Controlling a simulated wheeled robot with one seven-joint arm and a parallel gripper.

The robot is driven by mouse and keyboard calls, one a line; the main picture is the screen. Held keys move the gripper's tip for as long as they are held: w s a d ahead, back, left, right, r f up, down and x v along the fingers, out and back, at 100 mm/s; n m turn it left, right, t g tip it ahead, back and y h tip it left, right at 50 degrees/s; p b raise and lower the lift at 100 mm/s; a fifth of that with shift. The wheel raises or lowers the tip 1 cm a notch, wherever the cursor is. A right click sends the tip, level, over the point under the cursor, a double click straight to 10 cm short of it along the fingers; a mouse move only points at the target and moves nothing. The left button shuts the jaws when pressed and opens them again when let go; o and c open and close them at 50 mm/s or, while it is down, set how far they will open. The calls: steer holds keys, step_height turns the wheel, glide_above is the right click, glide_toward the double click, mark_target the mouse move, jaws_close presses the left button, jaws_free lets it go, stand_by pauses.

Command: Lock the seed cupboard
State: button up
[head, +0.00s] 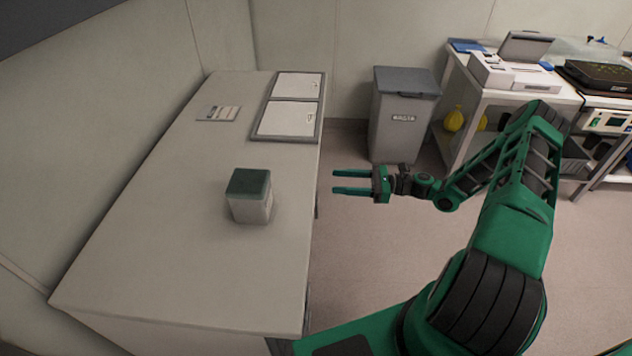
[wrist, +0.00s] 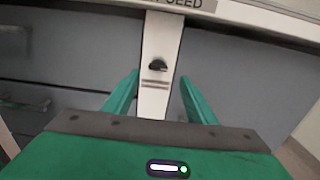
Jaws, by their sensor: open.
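In the wrist view, a label ending in "SEED" (wrist: 187,3) sits on the cabinet's top edge. Below it a pale upright strip (wrist: 155,100) carries a small dark knob or lock (wrist: 158,65); its setting is too small to tell. Grey panels (wrist: 235,75) lie on both sides of the strip and look shut. My gripper (wrist: 159,77) is open and empty, its green fingers on either side of the strip, with the knob between and just beyond the tips. In the head view my gripper (head: 334,181) is apart from the cabinet (head: 190,270), whose front is hidden.
On the cabinet top stand a green-lidded box (head: 250,207), a small card (head: 218,113) and a framed pair of white panels (head: 285,120). A grey waste bin (head: 400,125) stands behind, beside a bench (head: 550,95) with equipment.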

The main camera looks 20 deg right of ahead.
steer(key=x, duration=0.7)
steer(key=shift+a, duration=0.4)
steer(key=shift+w, duration=0.1)
steer(key=c, duration=1)
steer(key=shift+c, duration=0.2)
